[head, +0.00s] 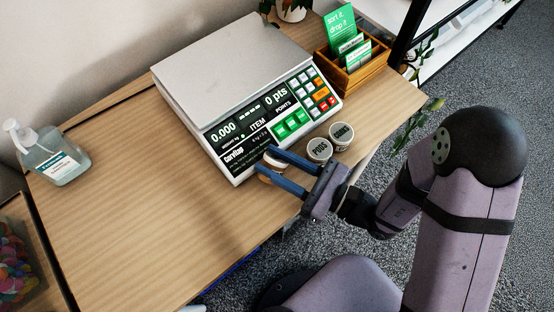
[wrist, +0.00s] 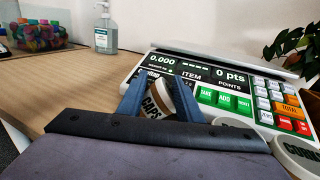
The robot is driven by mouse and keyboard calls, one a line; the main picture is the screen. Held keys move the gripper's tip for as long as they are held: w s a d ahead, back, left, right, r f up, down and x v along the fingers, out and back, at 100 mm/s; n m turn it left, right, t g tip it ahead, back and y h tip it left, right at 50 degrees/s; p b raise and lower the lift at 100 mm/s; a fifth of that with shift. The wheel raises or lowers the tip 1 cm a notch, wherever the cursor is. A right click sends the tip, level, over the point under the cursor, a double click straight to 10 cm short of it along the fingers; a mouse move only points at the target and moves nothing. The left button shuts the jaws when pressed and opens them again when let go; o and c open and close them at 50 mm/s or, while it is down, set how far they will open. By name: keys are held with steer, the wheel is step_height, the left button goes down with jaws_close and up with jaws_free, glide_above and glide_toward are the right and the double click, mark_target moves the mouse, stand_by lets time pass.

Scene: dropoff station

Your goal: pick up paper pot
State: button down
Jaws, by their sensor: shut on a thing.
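My gripper (head: 266,158) is shut on a small round pot (head: 273,162) beside the front edge of the scale, above or at the wood counter. In the wrist view my gripper (wrist: 157,80) has a blue finger on each side of this pot (wrist: 156,101). Its pale lid seems to read CAPS and looks tilted. The fingers hide much of its sides, and I cannot tell whether its base touches the counter. Two similar pots stand to its right, one lettered PODS (head: 319,149) and one that seems to read CORKS (head: 341,132). I see no lid lettered paper.
The scale (head: 236,65) with its button panel stands just behind the pots. A wooden leaflet box (head: 352,75) is at the back right. A sanitizer bottle (head: 54,157) stands at the left. The counter's (head: 135,210) left and middle part is clear.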

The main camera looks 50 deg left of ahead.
mark_target(271, 165)
step_height(271, 165, up, 8)
steer(key=p, duration=0.2)
steer(key=shift+r+p, duration=0.25)
steer(key=shift+p, duration=0.15)
steer(key=shift+s+a+f+n+g, duration=0.1)
steer(key=shift+s+n+g, duration=0.2)
steer(key=shift+s+n, duration=0.25)
steer(key=s+a+r+n+g+h+b, duration=0.1)
steer(key=s+a+r+n+g+h, duration=0.15)
steer(key=s+a+r+n, duration=0.35)
steer(key=w+a+r+n+t+y, duration=0.1)
steer(key=w+a+r+n+t, duration=0.1)
steer(key=w+a, duration=0.4)
steer(key=w+a+r+n+t+y, duration=0.2)
steer(key=w+a+r+n, duration=0.1)
steer(key=w+a+n, duration=0.2)
steer(key=w+a, duration=0.2)
steer(key=shift+a+r, duration=0.25)
steer(key=shift+a, duration=0.15)
